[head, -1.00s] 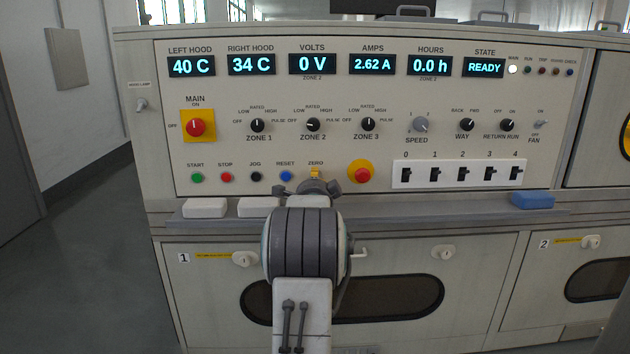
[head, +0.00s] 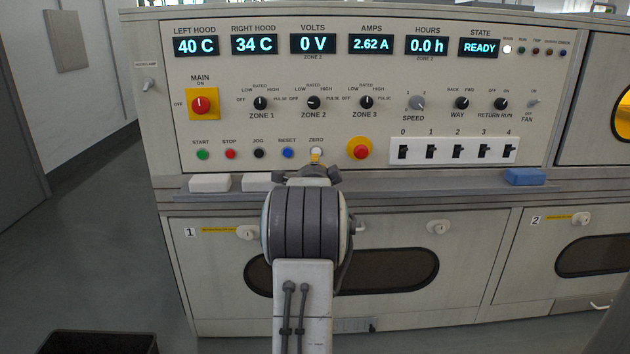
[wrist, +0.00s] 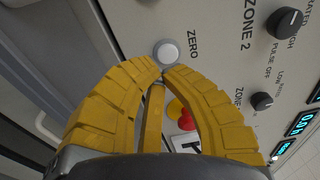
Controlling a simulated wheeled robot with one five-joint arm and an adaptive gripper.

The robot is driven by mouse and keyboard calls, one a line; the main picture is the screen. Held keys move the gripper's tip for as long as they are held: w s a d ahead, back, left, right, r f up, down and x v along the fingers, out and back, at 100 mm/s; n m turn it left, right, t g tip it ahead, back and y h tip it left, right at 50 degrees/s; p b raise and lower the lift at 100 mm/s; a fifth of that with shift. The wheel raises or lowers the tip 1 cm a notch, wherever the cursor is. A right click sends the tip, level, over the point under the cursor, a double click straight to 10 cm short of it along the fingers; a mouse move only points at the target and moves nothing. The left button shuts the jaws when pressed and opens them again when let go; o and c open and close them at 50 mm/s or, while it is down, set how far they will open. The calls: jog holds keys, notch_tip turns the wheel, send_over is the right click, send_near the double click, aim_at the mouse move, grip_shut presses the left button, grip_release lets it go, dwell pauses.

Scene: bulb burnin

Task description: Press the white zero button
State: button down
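The white zero button (head: 316,151) sits under the ZERO label at the right end of the button row. In the head view, my gripper's yellow tip (head: 315,158) overlaps its lower edge. In the wrist view, the round white button (wrist: 166,52) is in plain sight just beyond the tips of my gripper (wrist: 162,72). The yellow curved fingers come together at their tips, with nothing held between them. I cannot tell whether the tips touch the button.
A blue reset button (head: 288,153) is left of the zero button. A red mushroom button (head: 361,149) on yellow is to its right. A ledge with white blocks (head: 210,183) and a blue block (head: 524,177) runs below. A dark bin (head: 98,343) stands at lower left.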

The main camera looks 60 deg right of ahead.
jog(key=p+v, duration=0.1)
jog(key=v, duration=0.7)
jog(key=shift+a, duration=0.2)
jog(key=shift+s, duration=0.1)
dwell(0.8)
